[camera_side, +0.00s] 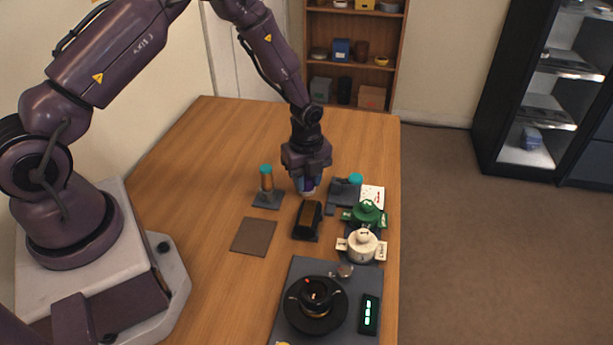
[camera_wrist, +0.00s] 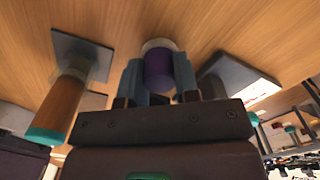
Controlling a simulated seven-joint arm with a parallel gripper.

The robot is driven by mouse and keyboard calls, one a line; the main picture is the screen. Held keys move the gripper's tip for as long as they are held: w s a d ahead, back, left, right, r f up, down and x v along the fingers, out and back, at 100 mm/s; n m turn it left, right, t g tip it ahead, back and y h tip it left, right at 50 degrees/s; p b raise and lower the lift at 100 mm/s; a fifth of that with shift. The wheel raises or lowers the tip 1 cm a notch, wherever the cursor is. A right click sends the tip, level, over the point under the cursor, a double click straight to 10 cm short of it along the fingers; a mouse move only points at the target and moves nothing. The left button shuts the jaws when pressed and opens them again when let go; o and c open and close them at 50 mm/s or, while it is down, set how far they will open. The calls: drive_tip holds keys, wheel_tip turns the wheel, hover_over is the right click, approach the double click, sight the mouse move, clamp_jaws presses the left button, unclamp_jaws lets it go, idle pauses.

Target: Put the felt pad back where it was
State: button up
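A flat brown square (camera_side: 254,236) lies on the table left of the black block; it may be the felt pad, but I cannot be sure. My gripper (camera_side: 306,188) points down over the middle of the table, behind the black block (camera_side: 307,220). In the wrist view its fingers (camera_wrist: 158,75) sit on both sides of a purple cylinder (camera_wrist: 158,69) with a pale end, and appear to touch it. I cannot tell whether the cylinder's pale end rests on the table.
A teal-topped tool on a stand (camera_side: 267,188) is left of my gripper; a grey holder with a teal end (camera_side: 345,189) is right. Green (camera_side: 367,213) and white (camera_side: 362,246) lidded pots stand along the right edge. A dark mat (camera_side: 284,310) holds a black round device (camera_side: 316,303).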

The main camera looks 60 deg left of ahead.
drive_tip(key=o, duration=0.4)
drive_tip(key=shift+o, duration=0.2)
drive_tip(key=shift+r, duration=0.1)
wheel_tip(320, 180, up, 13)
wheel_tip(320, 180, up, 7)
drive_tip(key=n+t, duration=0.1)
drive_tip(key=n, duration=0.3)
hover_over(306, 177)
drive_tip(key=s+d, duration=0.1)
drive_tip(key=s, duration=0.2)
drive_tip(key=s+d+r+n+t, duration=0.2)
drive_tip(key=s+r+n, duration=0.4)
drive_tip(key=s+n, duration=0.2)
drive_tip(key=s+d+r+n+t, duration=0.1)
drive_tip(key=s+r+n+t, duration=0.1)
drive_tip(key=s+r+n, duration=0.5)
drive_tip(key=shift+s+d+r+n+t, duration=0.3)
drive_tip(key=shift+s+d+n, duration=0.1)
drive_tip(key=shift+s, duration=1.5)
